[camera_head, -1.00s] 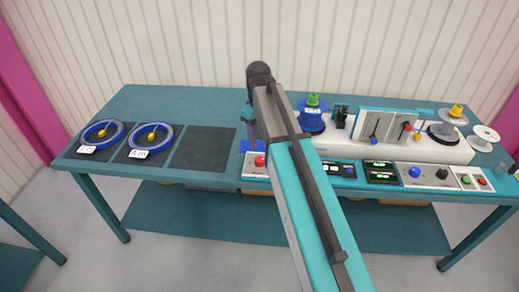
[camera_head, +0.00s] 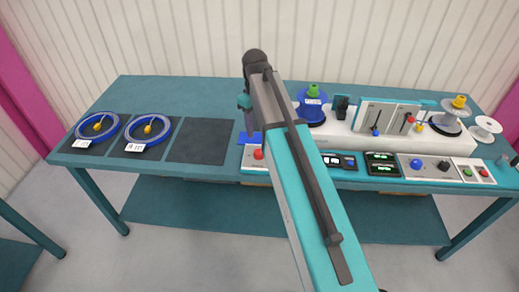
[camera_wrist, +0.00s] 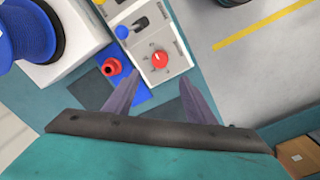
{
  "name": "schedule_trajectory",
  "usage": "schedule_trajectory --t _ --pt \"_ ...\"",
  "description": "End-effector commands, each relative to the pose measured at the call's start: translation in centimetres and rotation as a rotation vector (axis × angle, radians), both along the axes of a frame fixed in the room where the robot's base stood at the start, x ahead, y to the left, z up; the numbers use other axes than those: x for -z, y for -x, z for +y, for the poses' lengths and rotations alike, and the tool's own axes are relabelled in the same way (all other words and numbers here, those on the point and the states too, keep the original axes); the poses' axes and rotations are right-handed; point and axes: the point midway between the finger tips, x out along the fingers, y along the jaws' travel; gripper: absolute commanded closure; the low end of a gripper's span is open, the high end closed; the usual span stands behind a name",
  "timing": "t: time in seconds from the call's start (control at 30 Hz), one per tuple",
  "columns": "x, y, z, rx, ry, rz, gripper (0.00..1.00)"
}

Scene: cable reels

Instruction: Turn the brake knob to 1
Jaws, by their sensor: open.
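A red round knob (camera_wrist: 160,58) with a pale pointer mark sits on a white panel (camera_wrist: 157,75) with small marks around it, in the wrist view. The marks are too small to read, so I cannot tell its setting. A red knob (camera_head: 258,154) also shows on a white box beside my arm in the head view. My gripper (camera_wrist: 158,88) is open and empty in the wrist view. Its two fingers are apart, on the near side of the red knob, and do not appear to touch it.
A blue-tipped lever (camera_wrist: 122,32) stands beside the red knob. A red object (camera_wrist: 112,66) stands on a blue base next to the panel. A blue spool (camera_wrist: 30,30) is at upper left. In the head view, two blue rings (camera_head: 148,128) lie on dark mats and a white machine (camera_head: 380,140) stands right.

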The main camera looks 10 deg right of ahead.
Motion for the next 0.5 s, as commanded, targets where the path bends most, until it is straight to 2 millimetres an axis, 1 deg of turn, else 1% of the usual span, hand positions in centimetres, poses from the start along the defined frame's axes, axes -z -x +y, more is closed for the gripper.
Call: schedule_trajectory --t 0.17,0.5 --pt "1.4 0.1 -0.1 0.001 0.0 0.002 0.5" --pt "4.7 0.0 -0.3 0.002 0.0 0.002 0.5"
